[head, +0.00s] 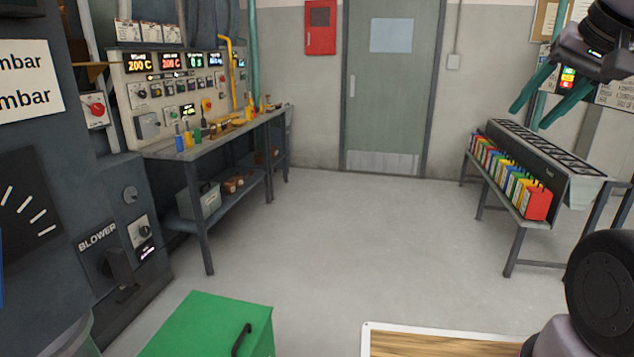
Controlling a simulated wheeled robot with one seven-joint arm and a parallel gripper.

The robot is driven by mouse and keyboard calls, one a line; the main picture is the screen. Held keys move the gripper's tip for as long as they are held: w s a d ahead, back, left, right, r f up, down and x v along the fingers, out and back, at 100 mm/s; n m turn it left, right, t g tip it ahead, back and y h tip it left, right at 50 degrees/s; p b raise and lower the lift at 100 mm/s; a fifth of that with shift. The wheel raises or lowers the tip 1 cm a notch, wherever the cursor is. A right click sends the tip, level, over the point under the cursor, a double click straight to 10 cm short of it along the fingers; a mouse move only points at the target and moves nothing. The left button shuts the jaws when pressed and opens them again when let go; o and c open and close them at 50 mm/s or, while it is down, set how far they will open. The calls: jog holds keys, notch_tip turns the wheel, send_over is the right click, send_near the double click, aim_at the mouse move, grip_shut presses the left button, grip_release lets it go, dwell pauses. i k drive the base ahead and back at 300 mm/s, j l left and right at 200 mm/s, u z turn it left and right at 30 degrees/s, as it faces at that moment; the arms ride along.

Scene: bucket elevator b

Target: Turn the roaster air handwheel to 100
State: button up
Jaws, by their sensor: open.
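No roaster air handwheel can be made out in the head view. A dark panel with a partial fan of white tick marks (30,205) is cut off at the left edge. Below it a dark cabinet bears a BLOWER label (97,236) with a black lever or knob (118,267). My gripper (531,116) is at the upper right, its two teal fingers apart and empty. It hangs in front of the far right wall, far from the left cabinet.
A bench (215,140) with tools and a control panel (170,90) stands at the left. A rack with coloured blocks (510,180) stands at the right. A green box (215,325) and a wooden-topped surface (440,343) are at the front. The middle floor is clear up to the door (392,90).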

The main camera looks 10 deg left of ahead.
aim_at(98, 110)
jog(key=i, duration=2.05)
jog(key=i+j+u, duration=0.1)
jog(key=i+u, duration=0.7)
jog(key=i+l+u, duration=0.2)
jog(key=i+u, duration=0.2)
jog(key=i, duration=0.15)
jog(key=i+l+u, duration=0.4)
jog(key=i+u, duration=0.4)
jog(key=i+l+u, duration=0.2)
jog(key=i+u, duration=0.2)
